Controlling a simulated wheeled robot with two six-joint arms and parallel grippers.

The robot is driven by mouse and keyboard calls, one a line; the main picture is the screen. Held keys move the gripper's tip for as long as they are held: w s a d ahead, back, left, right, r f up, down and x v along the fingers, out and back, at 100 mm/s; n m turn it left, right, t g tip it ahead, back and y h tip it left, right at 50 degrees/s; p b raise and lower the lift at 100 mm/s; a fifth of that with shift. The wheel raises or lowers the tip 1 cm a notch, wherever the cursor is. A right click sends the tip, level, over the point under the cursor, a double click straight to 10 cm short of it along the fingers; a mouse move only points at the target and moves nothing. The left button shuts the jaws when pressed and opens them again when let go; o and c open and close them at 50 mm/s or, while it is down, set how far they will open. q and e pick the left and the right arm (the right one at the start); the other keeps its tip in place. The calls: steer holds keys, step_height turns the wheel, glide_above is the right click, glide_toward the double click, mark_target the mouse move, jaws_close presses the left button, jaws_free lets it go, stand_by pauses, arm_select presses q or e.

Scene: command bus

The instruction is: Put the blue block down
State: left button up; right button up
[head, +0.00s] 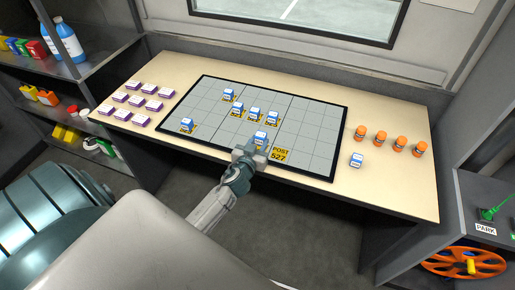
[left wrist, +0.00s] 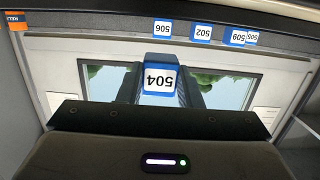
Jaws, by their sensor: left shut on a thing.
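My left gripper (head: 249,156) reaches over the front edge of the table to the gridded board. It is shut on a blue block with a white face (head: 261,137). In the left wrist view the held block (left wrist: 160,79) shows the label 504, upside down, between the two fingers. It is over the front middle part of the grey board (head: 212,147). I cannot tell whether its underside touches the board. A yellow label reading POST 527 (head: 280,155) lies just right of the gripper. My right gripper is not in view.
Several other blue blocks (head: 254,112) stand on the board behind the held one. One blue block (head: 357,160) stands right of the board, near several orange containers (head: 380,137). Purple-and-white blocks (head: 135,101) lie left. The board's right part is clear.

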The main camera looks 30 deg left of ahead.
arm_select(q)
steer(key=shift+w+a+f, duration=0.1)
steer(key=shift+w+a, duration=0.05)
steer(key=shift+a, duration=0.1)
steer(key=shift+f+b, duration=0.3)
steer(key=shift+f, duration=0.05)
step_height(320, 180, down, 3)
steer(key=shift+r+b, duration=0.1)
steer(key=shift+b, duration=1)
steer(key=o, duration=1)
steer(key=shift+c, duration=0.2)
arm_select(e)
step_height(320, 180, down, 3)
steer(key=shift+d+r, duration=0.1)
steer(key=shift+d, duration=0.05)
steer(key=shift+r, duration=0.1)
